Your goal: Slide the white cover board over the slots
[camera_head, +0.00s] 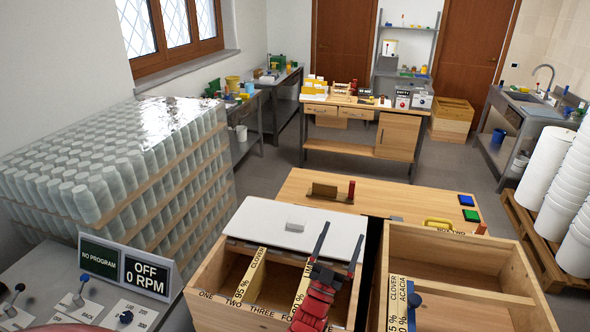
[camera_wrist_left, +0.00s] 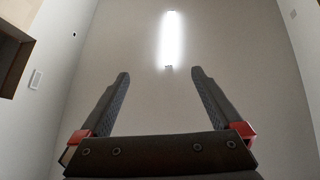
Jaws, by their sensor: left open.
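My right gripper is not in view.
A second wooden box (camera_head: 540,300) stands to the right, beyond a dark gap. Behind is a wooden top (camera_head: 300,184) with a wooden block, a yellow handle and coloured pads. Wrapped jars (camera_head: 120,165) stand left; a sign (camera_head: 126,262) reads "OFF 0 RPM".

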